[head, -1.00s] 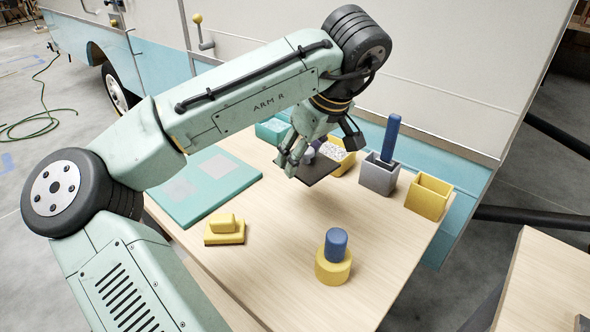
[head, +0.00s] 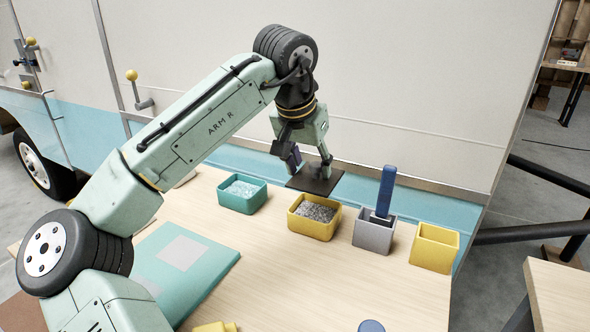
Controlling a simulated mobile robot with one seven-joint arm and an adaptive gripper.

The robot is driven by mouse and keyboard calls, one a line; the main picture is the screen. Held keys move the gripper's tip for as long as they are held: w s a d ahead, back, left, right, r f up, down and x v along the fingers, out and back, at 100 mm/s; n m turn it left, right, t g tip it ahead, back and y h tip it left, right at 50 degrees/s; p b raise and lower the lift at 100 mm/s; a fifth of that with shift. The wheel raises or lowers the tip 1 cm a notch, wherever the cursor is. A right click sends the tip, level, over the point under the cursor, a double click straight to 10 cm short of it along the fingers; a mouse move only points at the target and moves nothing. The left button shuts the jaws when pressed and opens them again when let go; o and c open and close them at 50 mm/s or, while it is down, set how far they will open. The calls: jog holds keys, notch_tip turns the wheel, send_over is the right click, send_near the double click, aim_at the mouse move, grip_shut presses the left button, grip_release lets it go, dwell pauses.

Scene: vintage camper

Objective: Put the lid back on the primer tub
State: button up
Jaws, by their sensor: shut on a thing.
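My gripper (head: 310,164) is shut on a dark, flat, square lid (head: 315,181) and holds it roughly level. In the head view the lid appears just behind and above a yellow tub (head: 312,229) with grey grainy contents. A teal tub (head: 242,201) with pale, whitish-blue contents stands to its left. Both tubs are open on top. No label shows, so I cannot tell which one is the primer tub. The part of the lid between my fingers is largely hidden, and its exact height is hard to judge.
A grey container (head: 374,236) with a blue-handled tool (head: 386,190) and a yellow box (head: 434,248) stand to the right. A teal board (head: 190,268) lies at the left. The camper wall (head: 410,90) rises behind the table.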

aim_at(308, 178)
jog(key=shift+f+b, duration=2.25)
jog(key=shift+f, duration=0.05)
jog(key=shift+f+b, duration=0.3)
jog(key=shift+f, duration=0.55)
jog(key=shift+r+p, duration=0.1)
jog(key=shift+p, duration=0.4)
jog(key=shift+f+p, duration=0.25)
jog(key=shift+p, duration=0.2)
dwell(0.4)
jog(key=o, duration=1.2)
jog(key=shift+o, duration=0.2)
jog(key=o, duration=0.5)
jog(key=shift+c, duration=0.2)
